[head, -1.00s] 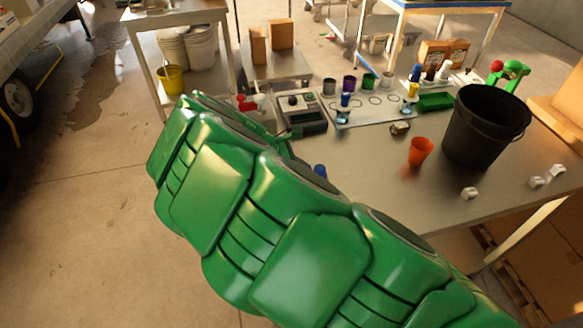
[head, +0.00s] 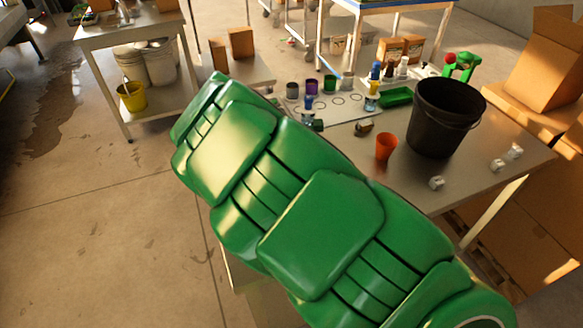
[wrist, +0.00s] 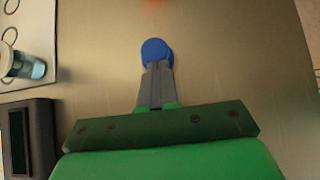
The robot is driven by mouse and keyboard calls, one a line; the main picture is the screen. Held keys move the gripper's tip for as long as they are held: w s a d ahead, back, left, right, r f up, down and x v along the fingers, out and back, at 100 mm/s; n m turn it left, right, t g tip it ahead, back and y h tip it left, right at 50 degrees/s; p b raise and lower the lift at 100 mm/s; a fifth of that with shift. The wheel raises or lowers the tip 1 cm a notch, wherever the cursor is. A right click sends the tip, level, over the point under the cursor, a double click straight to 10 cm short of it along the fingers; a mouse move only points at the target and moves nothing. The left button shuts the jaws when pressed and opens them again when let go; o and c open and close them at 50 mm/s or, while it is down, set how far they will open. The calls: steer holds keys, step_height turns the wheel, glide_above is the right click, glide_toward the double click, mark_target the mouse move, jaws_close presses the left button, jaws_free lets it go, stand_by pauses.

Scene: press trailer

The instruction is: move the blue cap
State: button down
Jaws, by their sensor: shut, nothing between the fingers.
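A round blue cap (wrist: 155,49) lies on the table (wrist: 230,60) in the wrist view, right at the tips of my gripper (wrist: 157,68). The grey fingers are shut together with nothing between them. The tips overlap the cap's near edge in the picture; I cannot tell whether they touch it. In the head view my green arm hides the gripper and this cap.
A black bucket (head: 440,118) and an orange cup (head: 385,147) stand on the table. White pieces (head: 498,165) lie near its right edge. A marked board (head: 345,108) with small cups and blue-topped bottles is behind. A scale's dark edge (wrist: 20,140) shows in the wrist view.

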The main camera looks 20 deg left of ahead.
steer(key=w+d, duration=0.5)
steer(key=shift+w+d, duration=0.1)
steer(key=s+a, duration=0.3)
steer(key=shift+a, duration=0.1)
steer(key=v, duration=0.9)
steer(key=shift+r, duration=0.4)
